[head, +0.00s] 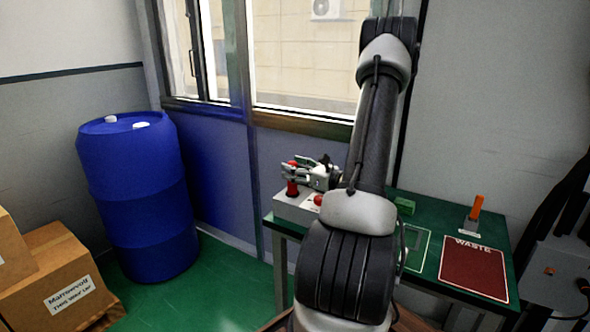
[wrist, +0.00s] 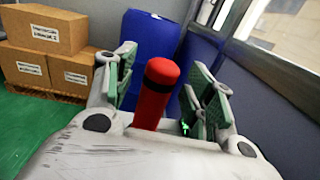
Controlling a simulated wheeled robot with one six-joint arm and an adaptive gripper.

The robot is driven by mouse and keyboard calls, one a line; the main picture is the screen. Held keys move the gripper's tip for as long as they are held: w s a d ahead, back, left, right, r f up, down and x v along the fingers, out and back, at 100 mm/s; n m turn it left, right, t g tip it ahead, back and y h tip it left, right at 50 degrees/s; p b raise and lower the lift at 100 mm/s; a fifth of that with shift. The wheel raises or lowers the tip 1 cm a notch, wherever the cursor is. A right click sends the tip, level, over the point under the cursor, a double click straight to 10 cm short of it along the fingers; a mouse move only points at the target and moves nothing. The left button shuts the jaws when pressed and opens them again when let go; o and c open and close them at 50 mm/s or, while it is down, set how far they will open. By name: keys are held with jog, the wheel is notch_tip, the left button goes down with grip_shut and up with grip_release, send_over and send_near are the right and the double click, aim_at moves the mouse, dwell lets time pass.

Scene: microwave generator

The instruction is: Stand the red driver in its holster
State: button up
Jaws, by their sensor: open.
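The red driver (head: 292,188) stands upright at the grey box (head: 290,206) on the left end of the green table. In the wrist view its red handle with a black band (wrist: 157,90) rises between my fingers. My gripper (head: 288,171) is open, with its fingers on either side of the handle. A gap shows between the handle and the right-hand fingers. The foot of the driver and any holster opening around it are hidden, so I cannot tell how deep it sits.
A red knob (head: 318,200) is on the grey box. A green block (head: 405,205), an orange-handled tool in a stand (head: 476,208) and a red WASTE mat (head: 472,268) are further right. A blue barrel (head: 140,200) and cartons (head: 60,280) stand left. A window wall is behind.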

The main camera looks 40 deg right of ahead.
jog(key=shift+s, duration=0.1)
jog(key=v, duration=1.1)
jog(key=shift+s+d, duration=0.1)
jog(key=shift+s, duration=0.3)
